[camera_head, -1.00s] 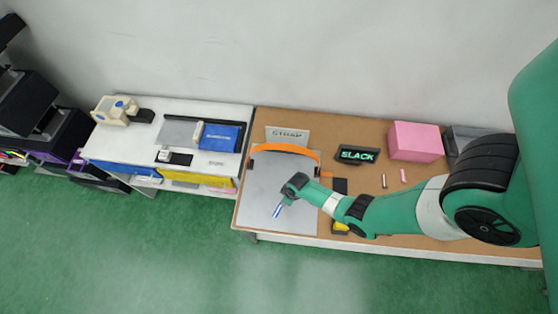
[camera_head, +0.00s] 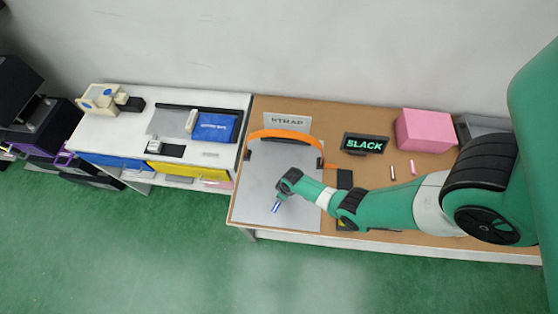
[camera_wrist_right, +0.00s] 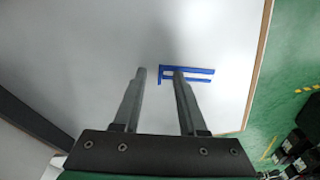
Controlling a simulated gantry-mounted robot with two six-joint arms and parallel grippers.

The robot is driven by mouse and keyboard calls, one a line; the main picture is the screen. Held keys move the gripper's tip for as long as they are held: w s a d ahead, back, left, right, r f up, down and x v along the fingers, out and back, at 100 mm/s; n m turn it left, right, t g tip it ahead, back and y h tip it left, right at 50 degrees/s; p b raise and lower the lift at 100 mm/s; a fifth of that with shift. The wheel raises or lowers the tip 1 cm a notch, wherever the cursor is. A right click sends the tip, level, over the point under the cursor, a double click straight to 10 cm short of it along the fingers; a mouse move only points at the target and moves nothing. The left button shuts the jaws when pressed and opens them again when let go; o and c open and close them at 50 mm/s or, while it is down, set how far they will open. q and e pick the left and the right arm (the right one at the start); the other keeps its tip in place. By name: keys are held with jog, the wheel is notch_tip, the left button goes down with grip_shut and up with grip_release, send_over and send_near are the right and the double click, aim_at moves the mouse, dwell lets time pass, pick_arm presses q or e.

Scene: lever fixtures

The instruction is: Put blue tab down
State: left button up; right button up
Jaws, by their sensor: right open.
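The blue tab (camera_head: 276,207) shows as a small blue and white piece on the grey plate (camera_head: 262,175), just below my right gripper (camera_head: 281,196). In the right wrist view, it appears as blue strips with a pale band between them (camera_wrist_right: 190,69), flat against the plate. There my right gripper (camera_wrist_right: 159,72) is open. Its right finger overlaps the blue strips in the picture, and its left finger is beside their left end. Nothing is clasped between the fingers, and I cannot tell whether the right finger touches the tab. My left gripper is not in view.
An orange strap (camera_head: 285,134) arches over the plate's back, before a STRAP sign (camera_head: 288,122). A SLACK sign (camera_head: 366,143) and pink box (camera_head: 425,130) stand right. A white bench (camera_head: 110,140) is left. The plate's left part is clear.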

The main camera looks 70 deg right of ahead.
grip_shut()
jog(key=shift+r, duration=0.1)
jog(key=shift+r+p, duration=0.5)
notch_tip(320, 180, up, 3)
jog(key=p, duration=0.2)
jog(key=shift+f+p, duration=0.15)
jog(key=shift+p, duration=0.25)
jog(key=s+a+r+p, duration=0.6)
jog(key=a+r+p, duration=0.3)
jog(key=a, duration=0.3)
jog(key=shift+s+a+p, duration=0.2)
jog(key=shift+s+p, duration=0.1)
jog(key=shift+p, duration=0.3)
